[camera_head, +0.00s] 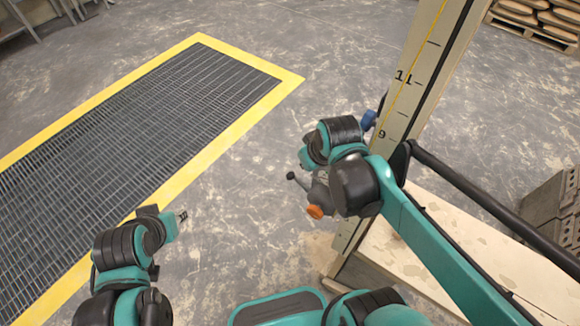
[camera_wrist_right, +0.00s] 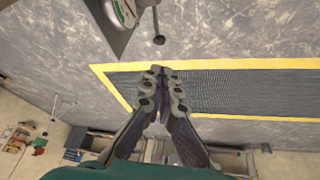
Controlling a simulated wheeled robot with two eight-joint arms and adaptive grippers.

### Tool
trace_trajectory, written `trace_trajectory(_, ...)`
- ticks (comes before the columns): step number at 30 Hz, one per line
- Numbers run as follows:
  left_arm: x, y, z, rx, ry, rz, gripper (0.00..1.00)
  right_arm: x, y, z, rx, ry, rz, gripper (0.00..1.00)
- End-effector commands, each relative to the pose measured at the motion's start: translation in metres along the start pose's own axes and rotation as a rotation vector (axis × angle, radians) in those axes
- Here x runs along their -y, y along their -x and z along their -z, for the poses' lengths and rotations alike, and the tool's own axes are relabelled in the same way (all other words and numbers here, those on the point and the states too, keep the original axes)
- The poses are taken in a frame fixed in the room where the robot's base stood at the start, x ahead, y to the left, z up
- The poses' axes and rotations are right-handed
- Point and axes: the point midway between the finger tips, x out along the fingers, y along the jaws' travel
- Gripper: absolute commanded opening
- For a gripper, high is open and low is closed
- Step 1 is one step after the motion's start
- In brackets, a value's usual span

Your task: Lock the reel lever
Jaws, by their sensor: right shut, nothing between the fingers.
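The reel lever (camera_wrist_right: 158,22) is a thin stem with a dark ball end at the top of the right wrist view. It is beside the round reel face (camera_wrist_right: 124,12). In the head view a ball-ended lever (camera_head: 297,181) sticks out left from a grey body with an orange knob (camera_head: 315,211), partly hidden by my right arm. My right gripper (camera_wrist_right: 160,72) is shut and empty, its fingertips below the ball in the picture and apart from it. My left gripper (camera_head: 181,216) is at the lower left, away from the reel; its fingers are too small to read.
A tall post (camera_head: 405,95) with a numbered scale stands beside my right arm. A yellow-edged floor grating (camera_head: 190,85) lies at the left. A pale board (camera_head: 440,245) and grey blocks (camera_head: 548,200) are at the right. The floor between grating and post is clear.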

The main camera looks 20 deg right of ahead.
Motion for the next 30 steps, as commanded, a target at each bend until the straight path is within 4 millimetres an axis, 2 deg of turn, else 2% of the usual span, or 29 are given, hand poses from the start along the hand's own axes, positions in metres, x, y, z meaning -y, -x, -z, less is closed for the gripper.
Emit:
trace_trajectory(1,0.000,0.006,0.005,0.000,0.000,0.000,0.32,-0.003,-0.005,0.017,0.029,0.047,0.017,0.00)
trace_trajectory(3,0.000,0.011,0.008,0.000,0.000,0.000,0.32,-0.005,-0.018,0.031,0.071,0.118,0.046,0.00)
trace_trajectory(9,0.000,0.019,0.014,0.000,0.000,0.000,0.32,-0.008,-0.057,0.058,0.154,0.283,0.123,0.00)
trace_trajectory(15,0.000,0.022,0.016,0.000,0.000,0.000,0.32,-0.008,-0.078,0.065,0.188,0.358,0.165,0.00)
trace_trajectory(26,0.000,0.022,0.016,0.000,0.000,0.000,0.32,-0.008,-0.081,0.065,0.191,0.366,0.169,0.00)
trace_trajectory(30,0.000,0.019,0.014,0.000,0.000,0.000,0.32,-0.007,-0.089,0.063,0.191,0.366,0.169,0.00)
